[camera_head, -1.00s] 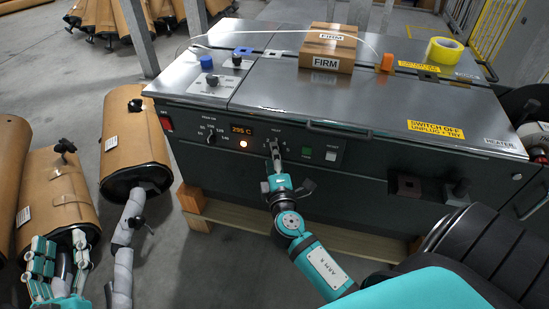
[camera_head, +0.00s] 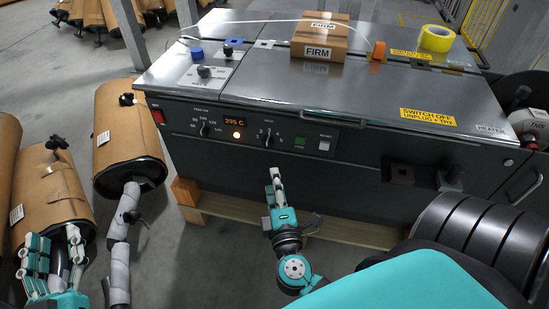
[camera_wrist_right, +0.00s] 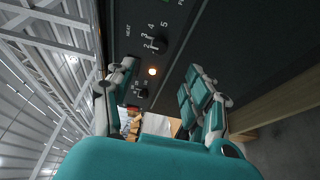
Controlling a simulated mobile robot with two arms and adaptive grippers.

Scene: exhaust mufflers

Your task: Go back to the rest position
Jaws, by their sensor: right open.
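My right gripper (camera_head: 273,186) is in front of the dark heater machine (camera_head: 350,165), below its heat knob (camera_head: 267,140). It is empty and apart from the panel. In the right wrist view my right gripper (camera_wrist_right: 160,85) shows its two fingers spread, with the heat knob (camera_wrist_right: 153,44) beyond them. My left gripper (camera_head: 57,262) is at the lower left, by the end of a brown wrapped muffler (camera_head: 52,190). A dark pipe shows between its fingers; I cannot tell whether they grip it.
A FIRM box (camera_head: 318,40) and yellow tape (camera_head: 437,38) are on the machine top. A wooden pallet (camera_head: 345,228) is under it. Black rollers (camera_head: 480,225) are at the lower right.

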